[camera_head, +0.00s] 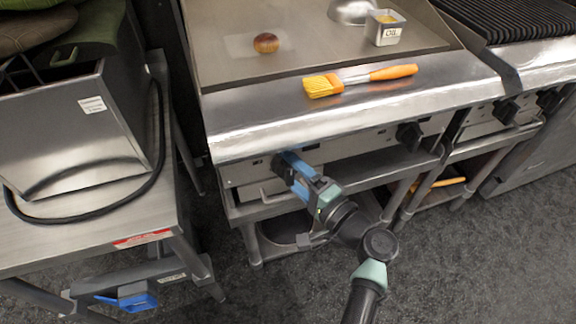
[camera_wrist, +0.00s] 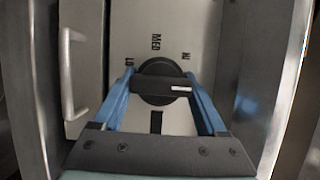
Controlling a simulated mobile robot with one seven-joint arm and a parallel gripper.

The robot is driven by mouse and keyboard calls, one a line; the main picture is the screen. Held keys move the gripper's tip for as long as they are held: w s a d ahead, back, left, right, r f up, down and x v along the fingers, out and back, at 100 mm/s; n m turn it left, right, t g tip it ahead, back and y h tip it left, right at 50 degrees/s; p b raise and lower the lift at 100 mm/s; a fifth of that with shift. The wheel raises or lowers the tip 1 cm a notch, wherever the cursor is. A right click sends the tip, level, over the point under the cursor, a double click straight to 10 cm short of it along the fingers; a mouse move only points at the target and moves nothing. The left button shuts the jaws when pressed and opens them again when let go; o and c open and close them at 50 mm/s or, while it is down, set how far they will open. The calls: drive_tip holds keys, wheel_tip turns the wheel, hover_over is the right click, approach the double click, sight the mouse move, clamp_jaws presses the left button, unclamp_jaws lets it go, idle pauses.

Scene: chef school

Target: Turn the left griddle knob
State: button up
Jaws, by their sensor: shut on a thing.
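The left griddle knob (camera_wrist: 160,84) is black and round, with a raised bar and a white mark at the bar's right end in the wrist view. My gripper (camera_wrist: 162,88) is shut on this knob, with one blue finger at each end of the bar. The printed marks around the knob, such as MED, show on the panel in the wrist view.
A brush (camera_head: 360,79) lies on the griddle's front ledge. Another black knob (camera_head: 409,135) is farther right on the panel. A metal handle (camera_wrist: 74,75) is left of the knob.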

drive_tip(key=o, duration=1.3)
drive_tip(key=shift+s, duration=0.1)
drive_tip(key=p+v, duration=0.1)
drive_tip(key=v, duration=1.2)
drive_tip(key=shift+p, duration=0.3)
